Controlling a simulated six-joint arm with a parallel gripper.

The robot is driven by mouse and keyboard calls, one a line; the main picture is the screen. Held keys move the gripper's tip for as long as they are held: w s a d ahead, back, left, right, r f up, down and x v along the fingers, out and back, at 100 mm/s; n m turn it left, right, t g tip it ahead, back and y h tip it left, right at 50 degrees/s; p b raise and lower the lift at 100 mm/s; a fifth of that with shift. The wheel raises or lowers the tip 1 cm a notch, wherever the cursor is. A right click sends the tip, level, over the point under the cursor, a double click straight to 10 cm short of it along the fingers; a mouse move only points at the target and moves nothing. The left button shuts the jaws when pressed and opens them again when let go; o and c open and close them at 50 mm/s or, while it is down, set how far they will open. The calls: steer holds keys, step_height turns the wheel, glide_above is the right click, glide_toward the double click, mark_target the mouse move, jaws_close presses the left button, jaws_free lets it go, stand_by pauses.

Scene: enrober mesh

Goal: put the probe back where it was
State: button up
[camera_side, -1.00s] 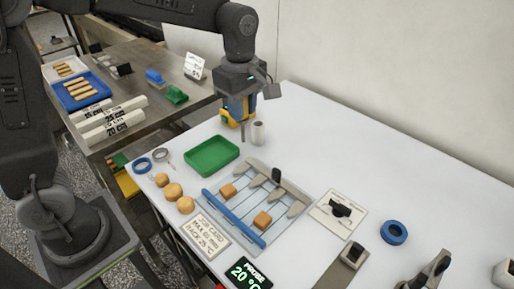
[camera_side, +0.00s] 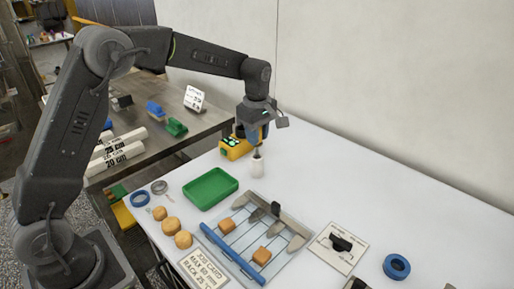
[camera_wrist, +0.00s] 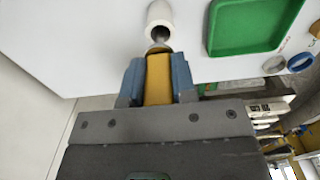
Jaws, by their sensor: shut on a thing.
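My gripper (camera_side: 257,133) is shut on the probe, which has a yellow handle and a grey metal stem. In the wrist view the probe's yellow handle (camera_wrist: 158,80) sits between the blue fingers of my gripper (camera_wrist: 158,72). The stem points down at a white cylindrical holder (camera_side: 257,168) on the white table. The holder also shows in the wrist view (camera_wrist: 160,14), with the stem at its mouth. I cannot tell how deep the stem is in it.
A green tray (camera_side: 210,188) is in front of the holder. A wire rack with a blue bar (camera_side: 230,254) bears brown blocks and grey pieces. Round brown pieces, a blue ring (camera_side: 397,267) and a black-handled item on a card (camera_side: 341,243) lie around. Table right of the holder is clear.

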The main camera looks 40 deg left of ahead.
steer(key=shift+f, duration=1.95)
steer(key=shift+f, duration=0.15)
steer(key=o, duration=0.9)
steer(key=shift+o, duration=0.2)
step_height(320, 180, up, 12)
steer(key=shift+r, duration=0.25)
